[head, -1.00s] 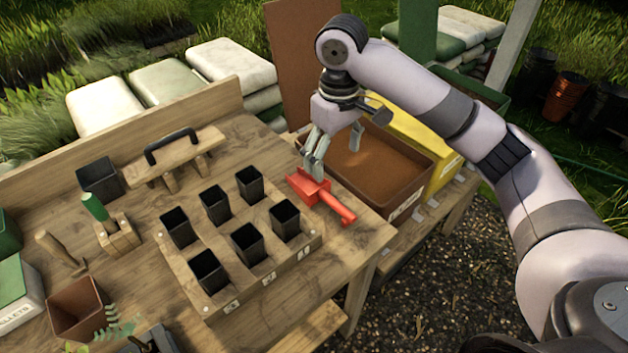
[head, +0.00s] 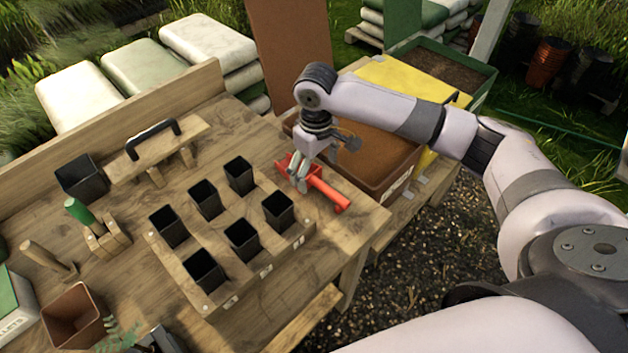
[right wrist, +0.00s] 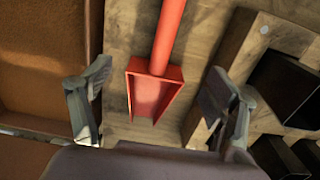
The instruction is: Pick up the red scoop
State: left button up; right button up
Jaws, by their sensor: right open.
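The red scoop (head: 327,191) lies on the wooden bench near its right end, its handle pointing toward the front right corner. My right gripper (head: 300,184) is open and low over the scoop's pan, partly hiding it in the head view. In the right wrist view the scoop (right wrist: 155,92) lies between the two spread fingers of my right gripper (right wrist: 160,100), with a gap on each side. Its handle runs up out of that picture. I cannot tell whether a finger touches the bench. My left gripper is not in view.
A wooden rack (head: 221,276) with several black square pots stands left of the scoop. A brown soil bin (head: 392,181) stands just beyond the bench's right end. Bare bench lies in front of the scoop.

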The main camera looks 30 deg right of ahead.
aim_at(317, 180)
jog(key=shift+s+f, duration=0.1)
jog(key=shift+f, duration=0.15)
notch_tip(317, 180, down, 4)
jog(key=shift+d+r+p, duration=0.1)
jog(key=shift+r+p, duration=0.05)
jog(key=shift+p, duration=0.55)
jog(key=shift+f, duration=0.55)
jog(key=shift+c, duration=0.5)
grip_shut()
